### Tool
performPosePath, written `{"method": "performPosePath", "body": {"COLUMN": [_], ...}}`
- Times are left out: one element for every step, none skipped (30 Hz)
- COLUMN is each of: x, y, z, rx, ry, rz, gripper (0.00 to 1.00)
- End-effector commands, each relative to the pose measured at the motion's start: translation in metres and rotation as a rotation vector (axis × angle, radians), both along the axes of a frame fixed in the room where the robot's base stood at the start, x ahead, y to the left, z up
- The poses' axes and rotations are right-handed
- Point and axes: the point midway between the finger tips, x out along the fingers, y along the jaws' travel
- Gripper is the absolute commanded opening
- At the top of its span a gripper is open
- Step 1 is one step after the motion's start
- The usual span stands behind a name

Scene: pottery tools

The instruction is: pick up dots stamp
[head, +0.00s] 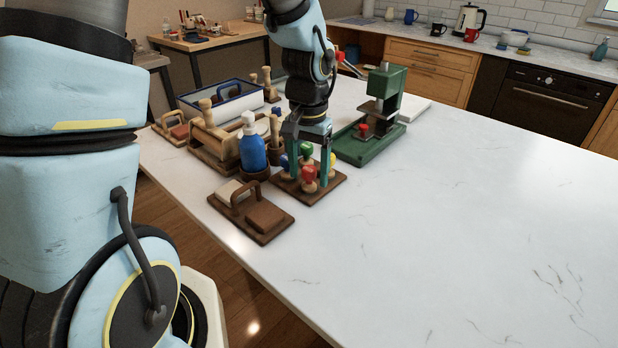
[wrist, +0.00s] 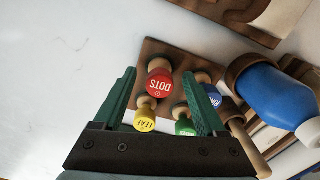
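The dots stamp (head: 309,174) has a red top and stands on a small brown wooden board (head: 325,192) on the white counter. In the wrist view its red top (wrist: 160,84) reads DOTS. My gripper (head: 308,168) points down over the board, open and empty. In the wrist view its two green fingers (wrist: 159,76) lie on either side of the dots stamp, apart from it. A yellow LEAF stamp (wrist: 145,122), a green stamp (wrist: 185,126) and a blue stamp (wrist: 213,96) stand close by on the same board. How low the fingertips reach is hard to tell.
A blue bottle (head: 252,146) in a brown holder stands left of the board. A brown tray with a handle (head: 262,233) lies in front. A green press (head: 366,148) stands behind to the right. The counter on the right (head: 470,220) is clear.

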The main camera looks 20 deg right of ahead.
Motion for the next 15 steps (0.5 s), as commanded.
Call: {"method": "performPosePath", "body": {"x": [0.0001,0.0001,0.0001,0.0001,0.0001,0.0001,0.0001,0.0001,0.0001,0.0001,0.0001,0.0001,0.0001,0.0002,0.0001], "y": [-0.0001,-0.0001,-0.0001,-0.0001,-0.0001,-0.0001,-0.0001,-0.0001,-0.0001,-0.0001,-0.0001,-0.0001,-0.0001,-0.0001,-0.0001], "z": [0.0001,0.0002,0.0002,0.0002,0.0003,0.0003,0.0003,0.0003,0.0004,0.0004,0.0004,0.0004,0.0004,0.0004,0.0004], "rx": [0.000,0.000,0.000,0.000,0.000,0.000,0.000,0.000,0.000,0.000,0.000,0.000,0.000,0.000,0.000], "ry": [0.000,0.000,0.000,0.000,0.000,0.000,0.000,0.000,0.000,0.000,0.000,0.000,0.000,0.000,0.000], "rz": [0.000,0.000,0.000,0.000,0.000,0.000,0.000,0.000,0.000,0.000,0.000,0.000,0.000,0.000,0.000], "gripper": [0.68,0.64,0.60,0.56,0.53,0.48,0.45,0.42,0.37,0.34,0.30,0.26,0.23,0.19,0.15]}}
